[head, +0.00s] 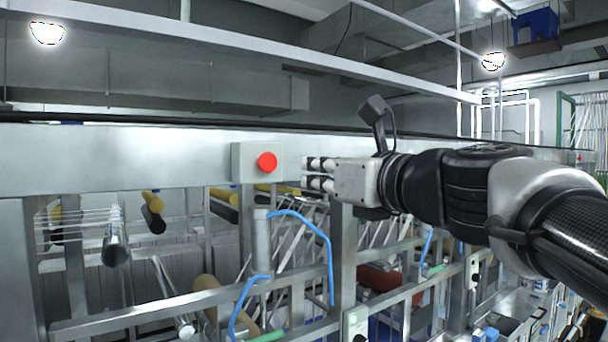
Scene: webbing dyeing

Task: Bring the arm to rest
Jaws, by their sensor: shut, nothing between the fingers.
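My gripper (306,174) is shut and empty. It is level, pointing left, with its fingertips a short way right of a grey box with a red push button (267,162). A gap shows in the picture between the fingertips and the box. My arm reaches in from the right edge of the head view. The button box is fixed on the front of a long metal beam (110,160).
Below the beam is a metal machine frame with rollers (116,240), a grey cylinder (262,245) and blue hoses (329,260). A small box with a green button (355,322) sits lower down. A pale rail (250,55) crosses above.

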